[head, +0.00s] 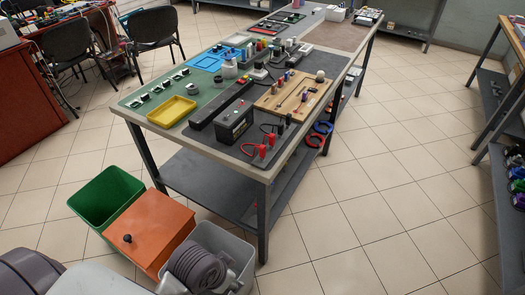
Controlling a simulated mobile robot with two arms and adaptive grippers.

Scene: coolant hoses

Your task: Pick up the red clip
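Two small red clip-like pieces stand near the front right corner of the long work table (190,140). One red clip (260,151) is nearest the corner, and a second red piece (271,139) is just behind it. Dark cable lies around them. They are too small to tell their exact shape. A black battery (233,125) stands to their left, apart from them. Neither of my grippers shows in the head view; only grey parts, probably mine, show at the bottom left, well short of the clips.
A yellow tray (172,111), a blue tray (216,59) and a wooden board (293,95) with tools lie on the table. A green bin (105,197), an orange box (150,229) and a grey bin (237,243) stand before it.

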